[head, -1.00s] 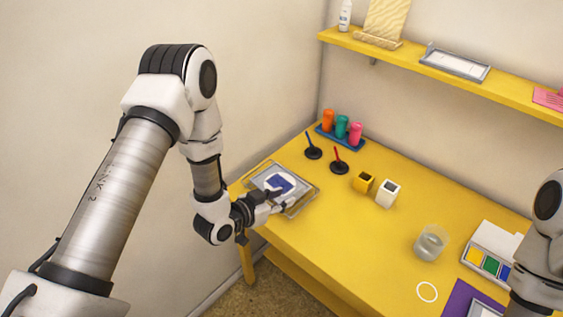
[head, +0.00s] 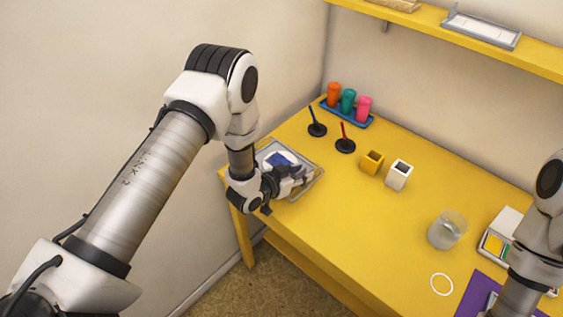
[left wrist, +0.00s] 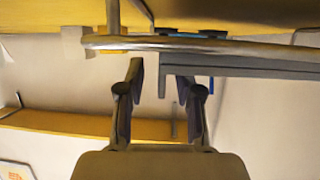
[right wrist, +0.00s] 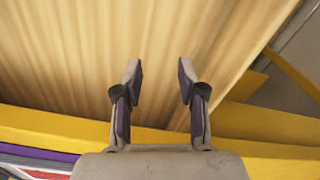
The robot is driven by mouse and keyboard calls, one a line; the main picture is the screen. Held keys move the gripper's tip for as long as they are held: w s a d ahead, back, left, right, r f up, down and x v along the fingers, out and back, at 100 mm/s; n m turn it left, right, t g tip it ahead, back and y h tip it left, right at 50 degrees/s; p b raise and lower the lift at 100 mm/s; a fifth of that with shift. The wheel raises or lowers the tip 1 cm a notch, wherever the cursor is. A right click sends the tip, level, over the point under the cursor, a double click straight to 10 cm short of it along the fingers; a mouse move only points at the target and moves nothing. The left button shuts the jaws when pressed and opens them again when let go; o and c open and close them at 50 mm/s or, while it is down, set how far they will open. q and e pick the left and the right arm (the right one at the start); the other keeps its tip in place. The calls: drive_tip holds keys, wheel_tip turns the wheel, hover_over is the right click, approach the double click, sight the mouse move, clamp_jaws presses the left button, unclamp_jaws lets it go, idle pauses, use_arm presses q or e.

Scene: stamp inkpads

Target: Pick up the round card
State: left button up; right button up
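A white, rounded card (head: 270,157) with a blue patch lies in the clear grey tray (head: 317,181) at the table's left corner, in the head view. My left gripper (head: 299,173) is low over the tray and covers part of the card. In the left wrist view my left gripper (left wrist: 160,70) has its fingers apart, with a metallic rim (left wrist: 200,46) just beyond the tips. I cannot tell whether it touches the card. My right gripper (right wrist: 161,72) is open and empty in the right wrist view, and outside the head view.
A white ring (head: 441,285) lies on the yellow table (head: 350,230) at front right, near a glass jar (head: 446,230) and purple mat (head: 470,297). Yellow (head: 371,162) and white (head: 398,175) blocks, two dark-based stands (head: 345,146) and coloured bottles (head: 348,102) stand behind. The middle is clear.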

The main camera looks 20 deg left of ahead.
use_arm(q)
drive_tip(key=shift+w+f, duration=0.2)
drive_tip(key=shift+r, duration=0.1)
clamp_jaws()
